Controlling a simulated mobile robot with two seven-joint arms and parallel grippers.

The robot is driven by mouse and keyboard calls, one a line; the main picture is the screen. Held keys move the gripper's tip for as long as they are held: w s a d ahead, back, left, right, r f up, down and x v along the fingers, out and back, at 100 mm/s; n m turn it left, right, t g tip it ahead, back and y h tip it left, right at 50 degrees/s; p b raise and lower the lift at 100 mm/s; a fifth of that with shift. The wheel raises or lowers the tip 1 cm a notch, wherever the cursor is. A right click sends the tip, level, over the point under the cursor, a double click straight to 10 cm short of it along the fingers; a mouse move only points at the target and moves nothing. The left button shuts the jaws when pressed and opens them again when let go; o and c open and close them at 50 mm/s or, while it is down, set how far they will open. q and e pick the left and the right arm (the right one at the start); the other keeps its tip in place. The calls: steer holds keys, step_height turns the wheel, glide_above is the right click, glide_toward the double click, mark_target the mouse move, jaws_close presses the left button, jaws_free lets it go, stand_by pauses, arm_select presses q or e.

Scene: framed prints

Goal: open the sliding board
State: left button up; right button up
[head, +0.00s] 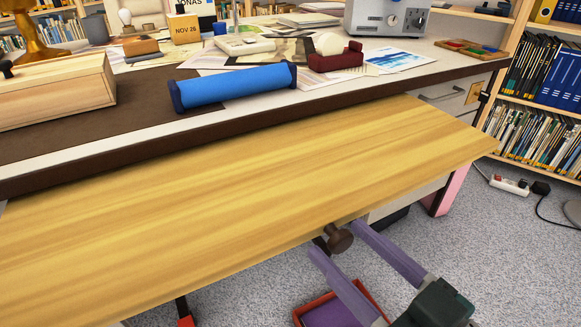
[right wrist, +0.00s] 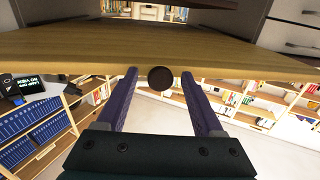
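The sliding board (head: 230,200) is a long yellow wooden panel. It sticks out well beyond the front edge of the desk (head: 130,155) in the head view, and its edge crosses the right wrist view (right wrist: 70,55). A dark brown round knob (head: 341,239) sits on its front edge; it also shows in the right wrist view (right wrist: 160,78). My right gripper (head: 335,237) has its purple fingers on either side of the knob. In the right wrist view its fingers (right wrist: 159,80) are apart, with a gap on each side of the knob. My left gripper is not in view.
A blue roll (head: 235,86), a wooden box (head: 60,90) and a dark red tape dispenser (head: 335,55) stand on the desk above the board. A red-rimmed bin (head: 305,310) is on the floor below the right gripper. Bookshelves (head: 545,95) stand at the right.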

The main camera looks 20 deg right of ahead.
steer(key=shift+s+d, duration=0.15)
steer(key=shift+s, duration=0.35)
steer(key=p+v, duration=0.1)
steer(key=v, duration=0.8)
steer(key=shift+w, duration=0.1)
steer(key=w+r+g+h+p, duration=0.2)
steer(key=r+g+p, duration=0.2)
steer(key=r+p, duration=0.75)
steer(key=w+r+g+h+p, duration=0.15)
steer(key=r+g+p, duration=0.35)
steer(key=r+p, duration=0.7)
steer(key=s+r+m+g+p, duration=0.1)
steer(key=s+r+g+p, duration=0.1)
steer(key=s+r+p, duration=0.4)
steer(key=s+r+g+p, duration=0.2)
steer(key=r+g+p, duration=0.1)
steer(key=r+p, duration=0.55)
step_height(320, 180, up, 36)
steer(key=p, duration=3.3)
steer(key=shift+w+d+f+h, duration=0.15)
steer(key=shift+d+h, duration=0.2)
steer(key=shift+h, duration=0.1)
